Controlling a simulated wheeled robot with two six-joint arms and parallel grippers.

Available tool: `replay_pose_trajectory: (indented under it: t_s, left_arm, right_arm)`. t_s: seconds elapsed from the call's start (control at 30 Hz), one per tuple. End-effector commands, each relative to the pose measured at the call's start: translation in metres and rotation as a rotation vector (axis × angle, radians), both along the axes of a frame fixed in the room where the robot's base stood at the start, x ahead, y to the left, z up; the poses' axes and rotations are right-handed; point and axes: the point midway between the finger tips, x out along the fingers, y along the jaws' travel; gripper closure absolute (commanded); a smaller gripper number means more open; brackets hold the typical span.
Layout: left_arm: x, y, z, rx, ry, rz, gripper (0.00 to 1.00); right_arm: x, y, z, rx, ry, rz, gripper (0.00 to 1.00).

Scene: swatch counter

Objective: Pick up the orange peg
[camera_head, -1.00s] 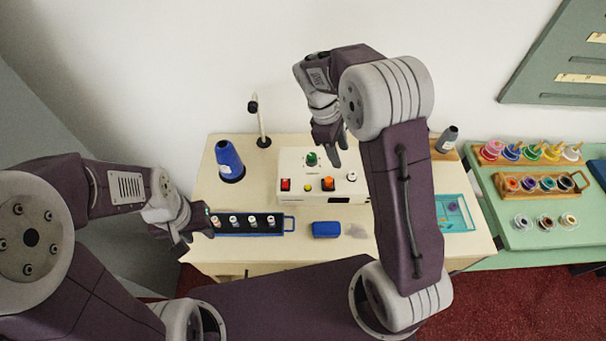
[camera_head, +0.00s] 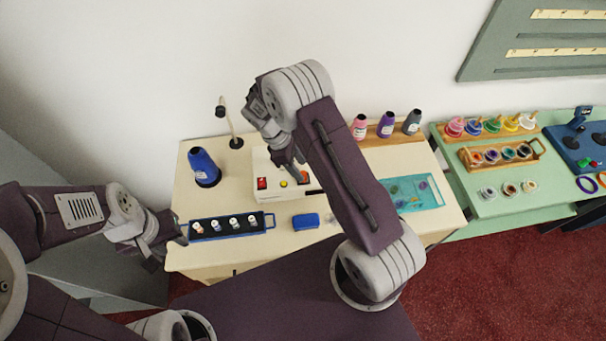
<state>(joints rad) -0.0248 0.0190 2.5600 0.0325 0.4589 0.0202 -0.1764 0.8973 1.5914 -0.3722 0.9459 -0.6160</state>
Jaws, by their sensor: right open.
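I cannot make out a clear orange peg. Small coloured pieces, too small to identify, lie in the teal tray (camera_head: 437,204) right of my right forearm. An orange button or knob (camera_head: 304,176) shows on the white control box (camera_head: 262,158), partly behind my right arm. My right gripper (camera_head: 292,171) is open above this box, pointing down, with nothing seen between its fingers. My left gripper (camera_head: 168,246) is at the left end of the dark blue tray (camera_head: 204,237) of small spools. Whether its fingers are open is unclear.
A blue cone (camera_head: 203,166) and a thin stand (camera_head: 231,130) are at the table's back left. A blue block (camera_head: 306,221) lies near the front. Bottles (camera_head: 386,124) stand on a wooden base behind.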

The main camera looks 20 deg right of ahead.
Motion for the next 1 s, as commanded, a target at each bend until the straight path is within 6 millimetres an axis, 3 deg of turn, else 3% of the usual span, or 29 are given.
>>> replay_pose_trajectory:
  t_s: [0.03,0.2,0.4,0.6,1.0]
  left_arm:
    - [0.000,0.000,0.010,0.000,0.000,0.000,0.64]
    - [0.000,0.000,0.011,0.000,0.000,0.000,0.64]
    - [0.000,0.000,0.010,0.000,0.000,0.000,0.64]
    - [0.000,0.000,0.010,0.000,0.000,0.000,0.64]
    - [0.000,0.000,0.006,0.000,0.000,0.000,0.64]
  right_arm:
    - [-0.005,-0.002,-0.004,-0.001,0.007,0.001,0.53]
    - [-0.006,-0.009,-0.025,0.000,0.001,0.000,0.53]
    - [-0.006,-0.009,-0.026,0.000,-0.001,0.000,0.53]
    - [-0.006,-0.009,-0.026,0.000,-0.001,0.000,1.00]
    - [-0.005,-0.008,-0.019,0.000,-0.003,-0.001,1.00]
